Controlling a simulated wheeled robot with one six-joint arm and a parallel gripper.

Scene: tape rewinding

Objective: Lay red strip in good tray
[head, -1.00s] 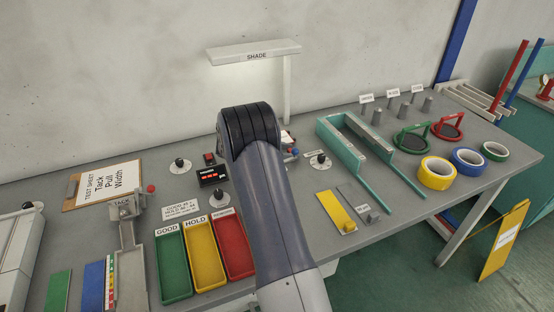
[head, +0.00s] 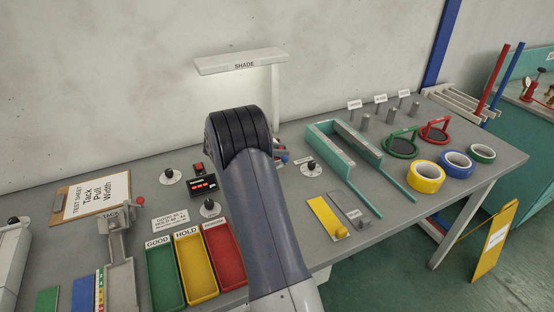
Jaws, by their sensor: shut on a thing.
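The good tray (head: 163,281) is a long green tray labelled GOOD, at the lower left of the head view, on the grey bench. It looks empty. A yellow tray (head: 198,278) labelled HOLD stands beside it, then a red tray (head: 225,262) whose label is too small to read. My arm rises from the bottom middle to a dark elbow right of the trays. My gripper is hidden from view, and so is whatever it holds. I cannot make out the red strip anywhere.
A shade (head: 240,64) on a post stands behind my arm. A test sheet clipboard (head: 92,198) lies at the left. A teal frame (head: 343,150), a yellow plate (head: 325,217) and tape rolls (head: 426,177) lie to the right.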

